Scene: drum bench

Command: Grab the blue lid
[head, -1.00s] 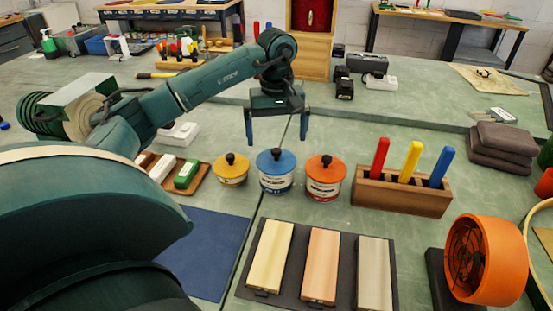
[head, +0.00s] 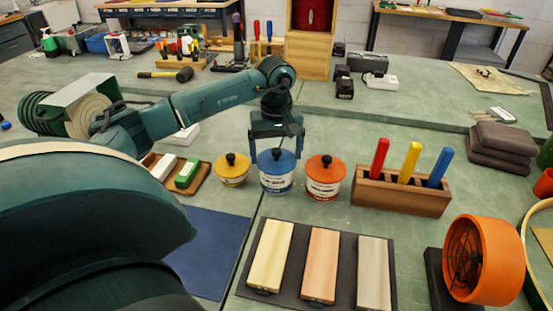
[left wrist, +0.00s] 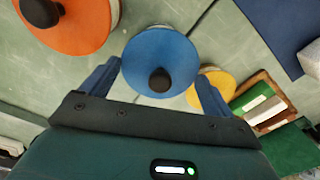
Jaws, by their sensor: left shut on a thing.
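The blue lid (head: 271,163) with a black knob sits on a white and blue tin (head: 277,184), between a yellow-lidded tin (head: 232,172) and an orange-lidded tin (head: 324,181). My left gripper (head: 277,153) has come down behind and over it. In the left wrist view the blue lid (left wrist: 165,50) lies between the two fingers of my left gripper (left wrist: 158,73), which is shut on the lid across its width. The lid looks level and still on its tin. The exact finger contact is partly hidden. My right gripper is not in view.
A wooden block (head: 402,193) with red, yellow and blue handles stands to the right. A dark board (head: 282,292) with several wooden bars lies in front. A brown tray (head: 200,178) is at the left. An orange fan (head: 484,258) stands at front right.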

